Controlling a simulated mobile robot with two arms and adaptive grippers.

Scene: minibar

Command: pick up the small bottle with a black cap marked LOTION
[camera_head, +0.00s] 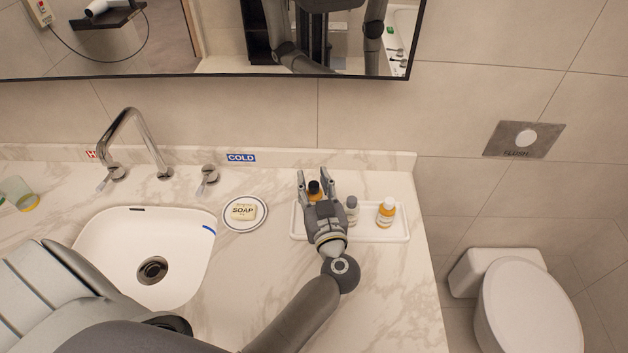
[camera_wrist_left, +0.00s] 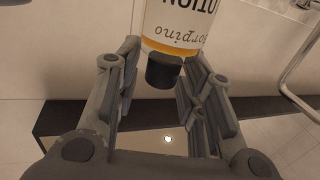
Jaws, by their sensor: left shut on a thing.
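The small lotion bottle (camera_head: 314,188) has a black cap and stands between the fingers of my left gripper (camera_head: 315,184) in the camera_head view. In the left wrist view the bottle (camera_wrist_left: 175,22) appears upside down, with a white label reading LOTION in part, an orange band and a black cap (camera_wrist_left: 164,70). My left gripper (camera_wrist_left: 162,75) is shut on it, fingers on either side near the cap. The bottle's lower part is hidden by the gripper in the camera_head view. I cannot tell whether it is clear of the tray. My right gripper is not in view.
The white tray (camera_head: 399,236) also holds a grey-capped bottle (camera_head: 352,208) close beside my gripper and an orange bottle with a white cap (camera_head: 386,212). A soap dish (camera_head: 259,222), sink (camera_head: 185,235) and faucet (camera_head: 130,125) are to the left. The mirror (camera_head: 235,73) hangs above.

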